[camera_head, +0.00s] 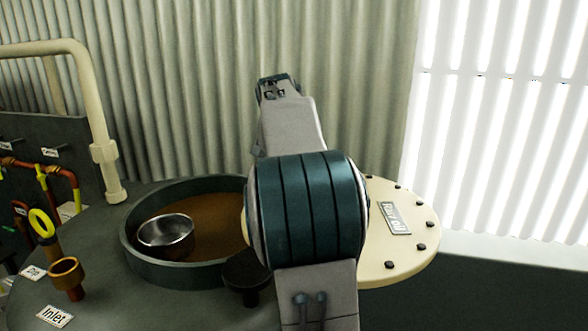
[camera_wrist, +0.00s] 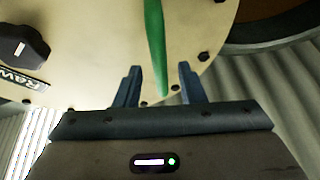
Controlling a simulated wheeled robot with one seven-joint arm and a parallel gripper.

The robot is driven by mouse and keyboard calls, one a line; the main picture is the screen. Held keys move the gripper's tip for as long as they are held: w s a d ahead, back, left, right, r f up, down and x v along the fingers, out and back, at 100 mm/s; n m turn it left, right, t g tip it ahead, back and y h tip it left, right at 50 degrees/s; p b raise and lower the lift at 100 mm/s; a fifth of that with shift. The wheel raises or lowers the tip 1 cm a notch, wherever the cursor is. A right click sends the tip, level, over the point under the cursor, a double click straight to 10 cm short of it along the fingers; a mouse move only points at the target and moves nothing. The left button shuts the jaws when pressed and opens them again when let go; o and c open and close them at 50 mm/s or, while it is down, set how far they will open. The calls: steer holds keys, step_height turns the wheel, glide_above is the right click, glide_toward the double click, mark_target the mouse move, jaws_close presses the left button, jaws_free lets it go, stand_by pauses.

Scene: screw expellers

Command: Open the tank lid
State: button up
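The tank lid (camera_head: 408,248) is a cream disc with dark bolts round its edge and a raw oil label (camera_head: 394,218). In the head view it sits to the right of the tank's round opening (camera_head: 130,248), and my arm hides its left part. The opening is largely uncovered, with brown contents showing. In the wrist view, the lid (camera_wrist: 95,45) carries a green handle (camera_wrist: 154,40), whose end lies between the separated fingers of my gripper (camera_wrist: 160,70). The fingers are open, with gaps beside the handle. The head view does not show the fingertips.
A metal bowl (camera_head: 168,236) sits inside the opening. A dark knob (camera_head: 247,272) stands by the rim. A corrugated wall (camera_head: 185,80) rises behind.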

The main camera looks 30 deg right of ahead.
steer(key=v, duration=1.4)
steer(key=shift+d+f, duration=0.1)
steer(key=shift+d, duration=0.05)
